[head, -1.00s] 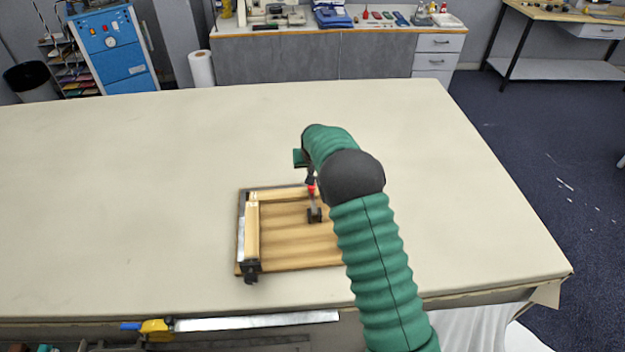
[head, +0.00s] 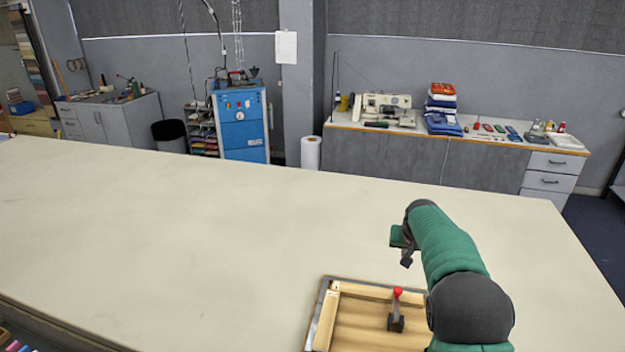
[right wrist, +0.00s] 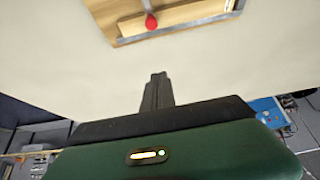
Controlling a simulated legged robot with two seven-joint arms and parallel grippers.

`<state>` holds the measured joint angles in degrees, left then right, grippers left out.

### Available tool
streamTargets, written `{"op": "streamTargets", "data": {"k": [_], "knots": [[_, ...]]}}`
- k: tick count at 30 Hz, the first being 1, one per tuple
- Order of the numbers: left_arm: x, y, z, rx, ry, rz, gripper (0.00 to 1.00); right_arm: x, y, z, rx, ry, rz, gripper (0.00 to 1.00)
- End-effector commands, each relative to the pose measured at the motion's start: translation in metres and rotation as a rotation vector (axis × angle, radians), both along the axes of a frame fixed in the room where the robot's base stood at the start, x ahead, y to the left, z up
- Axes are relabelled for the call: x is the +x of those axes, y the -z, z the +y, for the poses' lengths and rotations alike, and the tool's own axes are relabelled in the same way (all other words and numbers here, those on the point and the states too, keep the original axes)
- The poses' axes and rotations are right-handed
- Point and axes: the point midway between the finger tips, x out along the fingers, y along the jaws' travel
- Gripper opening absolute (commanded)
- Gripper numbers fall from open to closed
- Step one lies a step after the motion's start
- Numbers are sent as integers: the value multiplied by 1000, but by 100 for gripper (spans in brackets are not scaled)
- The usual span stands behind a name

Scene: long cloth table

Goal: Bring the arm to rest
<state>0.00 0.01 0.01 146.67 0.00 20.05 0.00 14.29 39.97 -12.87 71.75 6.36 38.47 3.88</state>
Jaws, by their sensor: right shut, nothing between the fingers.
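My right arm (head: 448,250) comes in from the lower right in the head view, with green and black sleeves. My right gripper (head: 406,262) is shut and empty, held above the cloth table behind the wooden fixture. In the right wrist view the shut fingers (right wrist: 157,85) show dark against the pale cloth, apart from the fixture. The wooden fixture (head: 365,335) lies on the table with a red-tipped clamp lever (head: 397,295) standing up; its right part is hidden by my arm. The red tip also shows in the right wrist view (right wrist: 151,22). My left gripper is not in view.
The cream cloth table (head: 180,230) is bare to the left of the fixture. Beyond it stand a blue cabinet (head: 240,125), a white roll (head: 310,153) and a grey side bench (head: 400,155) with a sewing machine and supplies.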

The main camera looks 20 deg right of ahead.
Motion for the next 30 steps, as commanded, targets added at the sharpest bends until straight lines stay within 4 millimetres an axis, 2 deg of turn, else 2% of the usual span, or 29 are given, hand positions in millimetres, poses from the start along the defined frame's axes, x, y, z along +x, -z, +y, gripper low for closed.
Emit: {"op": "streamTargets", "data": {"k": [2, 5, 8, 10, 12, 15, 18, 21, 30], "knots": [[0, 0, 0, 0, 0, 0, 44, -10, 3, 19, 15, -23, 14, 0], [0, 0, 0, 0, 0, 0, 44, -42, 15, 68, 47, -89, 55, 0], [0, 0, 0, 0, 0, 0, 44, -97, 32, 133, 77, -191, 111, 0], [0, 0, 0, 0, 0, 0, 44, -143, 46, 176, 90, -272, 155, 0], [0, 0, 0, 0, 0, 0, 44, -191, 60, 210, 94, -351, 198, 0], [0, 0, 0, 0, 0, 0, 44, -250, 77, 241, 93, -441, 248, 0], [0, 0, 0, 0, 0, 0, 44, -288, 89, 256, 87, -497, 281, 0], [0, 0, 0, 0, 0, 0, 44, -304, 94, 261, 85, -518, 294, 0], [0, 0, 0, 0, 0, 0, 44, -304, 94, 261, 85, -519, 296, 0]]}}
